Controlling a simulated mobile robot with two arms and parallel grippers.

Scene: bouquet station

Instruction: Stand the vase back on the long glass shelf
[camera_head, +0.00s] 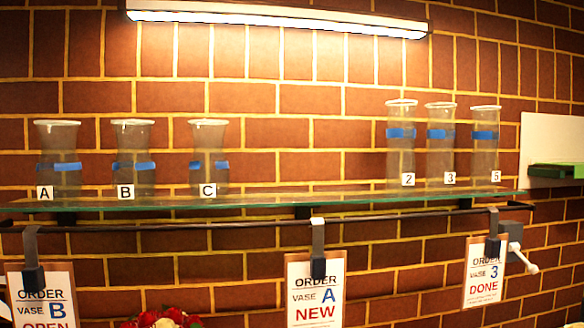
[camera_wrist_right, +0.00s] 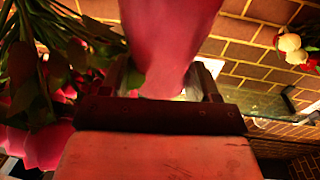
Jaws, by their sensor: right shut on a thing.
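The long glass shelf (camera_head: 300,200) runs across the brick wall in the head view. Clear vases with blue bands stand upright on it: vase A (camera_head: 60,148), vase B (camera_head: 133,145) and vase C (camera_head: 208,145) at left, vase 2 (camera_head: 401,155), vase 3 (camera_head: 440,155) and vase 5 (camera_head: 484,153) at right. My right gripper (camera_wrist_right: 161,75) shows only in its wrist view. It is shut on a reddish-pink thing (camera_wrist_right: 168,35) that I cannot identify surely; it fills the space between the fingers. My left gripper is not in view.
Order cards for vase B (camera_head: 42,295), vase A (camera_head: 315,290) and vase 3 (camera_head: 483,272) hang from a rail below the shelf. Red and white flowers (camera_head: 160,318) show at the bottom. The shelf between C and 2 is clear. A lamp (camera_head: 280,18) hangs above.

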